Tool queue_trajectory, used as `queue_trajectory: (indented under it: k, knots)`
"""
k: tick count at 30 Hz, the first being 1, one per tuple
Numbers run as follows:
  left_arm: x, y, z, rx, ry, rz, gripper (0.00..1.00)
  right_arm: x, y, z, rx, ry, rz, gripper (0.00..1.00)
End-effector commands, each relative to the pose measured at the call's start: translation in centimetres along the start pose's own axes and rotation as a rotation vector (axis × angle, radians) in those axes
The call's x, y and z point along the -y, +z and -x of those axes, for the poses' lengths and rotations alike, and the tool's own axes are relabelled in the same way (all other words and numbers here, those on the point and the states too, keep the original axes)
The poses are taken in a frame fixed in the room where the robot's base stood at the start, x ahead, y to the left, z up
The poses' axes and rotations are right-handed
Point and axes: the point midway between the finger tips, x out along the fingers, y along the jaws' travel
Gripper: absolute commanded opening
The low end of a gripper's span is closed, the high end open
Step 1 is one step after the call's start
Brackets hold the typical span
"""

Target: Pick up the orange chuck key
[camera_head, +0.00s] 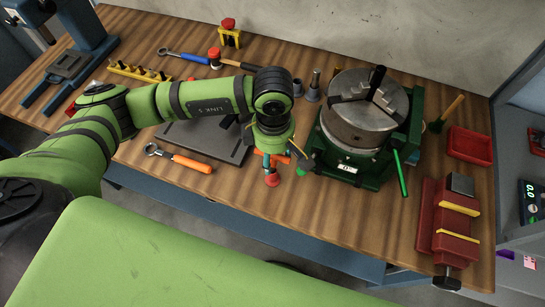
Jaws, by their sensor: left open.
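My left gripper (286,168) points down over the front middle of the wooden bench, just left of the green machine. It is open. A small orange piece (281,158), which looks like the orange chuck key, shows just under the wrist, around the gripper's fingers. Most of it is hidden, and I cannot tell whether the fingers touch it. My right gripper is not in view.
The green machine with a grey chuck (362,118) stands close to the right. An orange-handled ring tool (180,160) lies to the left, beside a dark plate (225,145). A red vise (448,225) and red tray (470,146) are at right. Bare wood lies in front.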

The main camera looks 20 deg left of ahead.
Motion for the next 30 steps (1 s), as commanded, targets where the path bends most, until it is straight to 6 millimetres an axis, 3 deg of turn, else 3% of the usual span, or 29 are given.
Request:
queue_trajectory:
  k: [5,8,9,10,22,30]
  knots:
    - [0.0,0.0,-0.1,0.001,0.001,-0.001,0.54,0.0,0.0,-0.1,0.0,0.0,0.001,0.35]
    - [0.0,0.0,0.0,0.001,0.001,-0.001,0.18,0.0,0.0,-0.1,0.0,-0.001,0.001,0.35]
    - [0.0,0.0,0.0,0.001,0.001,-0.001,0.02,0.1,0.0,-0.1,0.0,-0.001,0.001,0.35]
    - [0.0,0.0,0.0,0.001,0.001,-0.001,0.0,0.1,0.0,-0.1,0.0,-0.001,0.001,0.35]
    - [-0.1,0.1,0.5,0.003,0.004,-0.001,0.0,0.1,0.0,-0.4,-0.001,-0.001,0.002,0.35]
    - [-0.2,0.1,5.1,0.003,0.01,-0.003,0.0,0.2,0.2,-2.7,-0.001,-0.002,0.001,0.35]
